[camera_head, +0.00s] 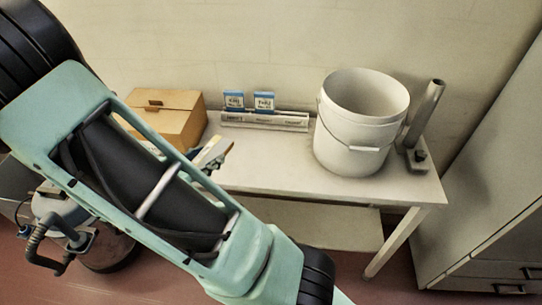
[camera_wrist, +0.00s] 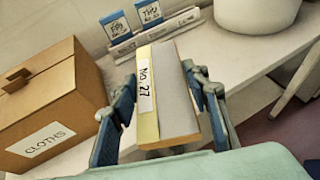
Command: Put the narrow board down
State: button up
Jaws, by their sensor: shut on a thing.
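The narrow board (camera_wrist: 180,105) is a grey-faced piece with a yellowish side and a white label reading "No. 27". It sits between the two blue fingers of my gripper (camera_wrist: 160,80) in the wrist view, pointing away from the wrist. My gripper is shut on it. In the head view, my gripper (camera_head: 212,156) shows only in part behind my arm, over the left part of the white table (camera_head: 275,170). I cannot tell whether the board touches the table.
A brown box (camera_head: 168,116) labelled "CLOTHS" stands left on the table. A long pale holder (camera_head: 265,121) with two blue-and-white cards lies along the wall. A white bucket (camera_head: 350,140) and a grey post (camera_head: 425,115) stand at right. Clear tabletop lies between holder and front edge.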

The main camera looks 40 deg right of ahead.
jog(key=shift+s+d+f+m+g+b, duration=0.2)
jog(key=shift+s+d, duration=0.1)
jog(key=shift+d, duration=0.2)
jog(key=shift+s+d+f+m+g+b, duration=0.1)
jog(key=shift+s+d+b, duration=0.15)
jog(key=shift+d, duration=0.2)
jog(key=s+x, duration=0.1)
jog(key=x, duration=0.9)
jog(key=b, duration=0.1)
send_over(250, 163)
jog(key=a, duration=0.1)
notch_tip(250, 163, down, 4)
jog(key=shift+s+f, duration=0.15)
jog(key=shift+d+f, duration=0.4)
jog(key=shift+f, duration=0.05)
jog(key=shift+d+f, duration=0.2)
jog(key=shift+f, duration=1.5)
